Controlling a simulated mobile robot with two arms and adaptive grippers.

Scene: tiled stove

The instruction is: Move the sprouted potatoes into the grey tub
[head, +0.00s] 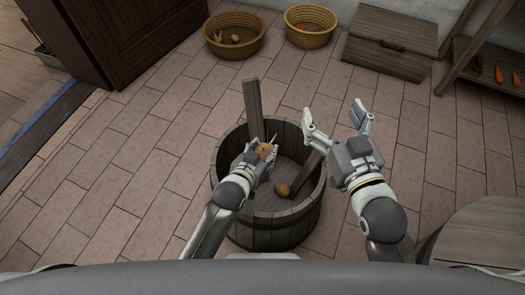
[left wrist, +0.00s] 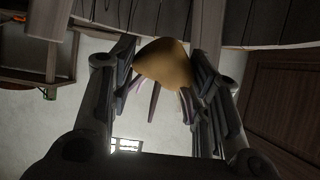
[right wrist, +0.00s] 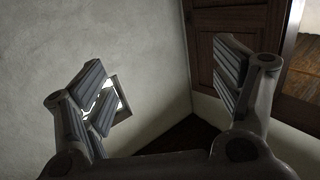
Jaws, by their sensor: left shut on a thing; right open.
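The grey tub (head: 272,236) is a round wooden tub on the floor in the middle of the head view. My left gripper (head: 262,152) is over the tub and shut on a brown potato (head: 266,149). This potato (left wrist: 163,66) also shows between the fingers in the left wrist view, with thin pale shoots beside it. Another brown potato (head: 282,190) lies on the tub's bottom. My right gripper (head: 334,114) is open and empty, raised at the tub's right side. A tan basket (head: 223,51) at the back left holds a potato (head: 235,38) and a pale sprouted piece (head: 217,36).
A yellow basket (head: 309,41) with reddish things stands at the back. A wooden chest (head: 388,55) and a shelf with carrots (head: 499,75) are at the right. A board (head: 253,105) rises at the tub's far side. Tiled floor left of the tub is clear.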

